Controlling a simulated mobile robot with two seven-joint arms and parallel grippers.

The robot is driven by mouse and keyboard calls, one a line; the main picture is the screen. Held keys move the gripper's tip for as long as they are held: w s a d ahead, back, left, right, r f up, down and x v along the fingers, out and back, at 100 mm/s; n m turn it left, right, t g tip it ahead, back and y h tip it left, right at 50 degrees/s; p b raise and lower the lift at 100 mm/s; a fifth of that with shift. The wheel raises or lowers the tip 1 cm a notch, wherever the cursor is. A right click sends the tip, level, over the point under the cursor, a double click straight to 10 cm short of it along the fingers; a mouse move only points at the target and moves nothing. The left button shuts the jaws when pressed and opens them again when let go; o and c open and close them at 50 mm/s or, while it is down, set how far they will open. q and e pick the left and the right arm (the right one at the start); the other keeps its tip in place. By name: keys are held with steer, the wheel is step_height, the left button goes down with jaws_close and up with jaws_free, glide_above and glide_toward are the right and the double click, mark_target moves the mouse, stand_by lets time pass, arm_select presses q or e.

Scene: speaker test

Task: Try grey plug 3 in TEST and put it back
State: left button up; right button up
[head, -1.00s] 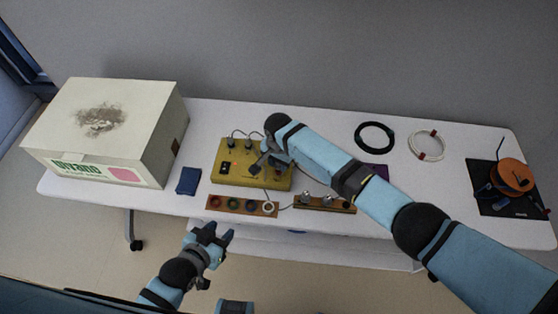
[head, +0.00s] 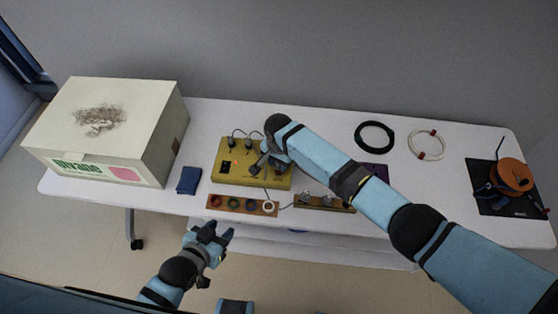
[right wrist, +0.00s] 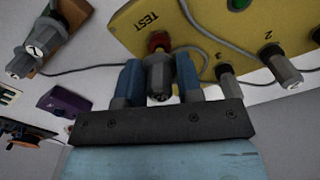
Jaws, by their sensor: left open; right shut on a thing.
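The yellow box (head: 225,176) stands mid-table; its TEST label shows in the right wrist view (right wrist: 148,22). My right gripper (right wrist: 160,82) is shut on a grey plug (right wrist: 158,74), whose number I cannot read. The plug lines up with the red-ringed socket (right wrist: 159,41) beside TEST; I cannot tell how deep it sits. Other grey plugs stand on the box by the 3 (right wrist: 226,76) and the 2 (right wrist: 284,70). A grey plug marked 1 (right wrist: 30,55) is on the wooden rack (head: 345,208). My left gripper (head: 222,233) is open and empty before the table.
A wooden strip with coloured rings (head: 228,204) lies before the box. A dark blue item (head: 188,181) and a large carton (head: 150,135) are left. A black coil (head: 375,137), white coil (head: 427,145) and orange reel (head: 512,177) lie right. Cables cross near my right gripper.

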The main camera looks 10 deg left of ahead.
steer(key=shift+f+b, duration=0.35)
steer(key=shift+f, duration=0.3)
steer(key=o, duration=1)
steer(key=shift+r+p, duration=0.75)
steer(key=shift+p, duration=0.05)
step_height(320, 180, up, 2)
steer(key=shift+p, duration=1.05)
step_height(320, 180, up, 3)
steer(key=p, duration=0.3)
steer(key=shift+r+p, duration=0.55)
steer(key=shift+p, duration=0.1)
